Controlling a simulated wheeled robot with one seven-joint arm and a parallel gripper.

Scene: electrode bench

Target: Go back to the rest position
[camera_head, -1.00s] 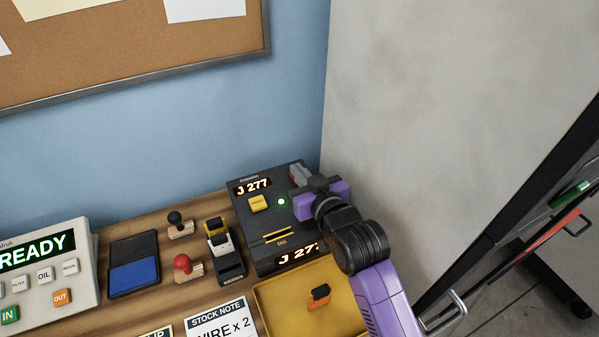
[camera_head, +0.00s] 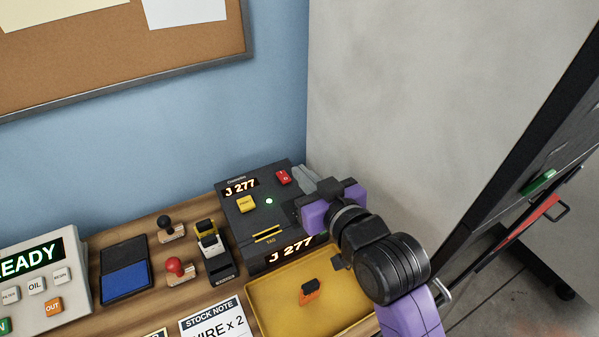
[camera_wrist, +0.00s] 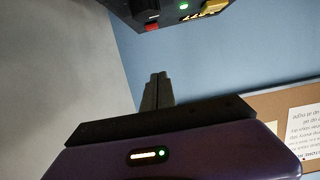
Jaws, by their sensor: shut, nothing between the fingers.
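My gripper (camera_head: 306,181) is at the right side of the black machine (camera_head: 240,207), above the bench, with its grey fingers pointing left toward the machine's red button (camera_head: 284,177). The fingers are together and empty. In the wrist view the shut fingers (camera_wrist: 155,92) point at the blue wall, and the machine (camera_wrist: 165,8) shows at the top edge. The machine's displays read J 277 and its small green light is lit. My purple and black arm comes in from the lower right.
A yellow tray (camera_head: 262,318) holding a small orange and black piece (camera_head: 310,291) lies in front of the machine. Stamps, a blue ink pad (camera_head: 125,280) and a READY panel (camera_head: 45,290) stand left. A grey wall (camera_head: 400,90) is close behind my arm; a dark rack (camera_head: 510,190) stands right.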

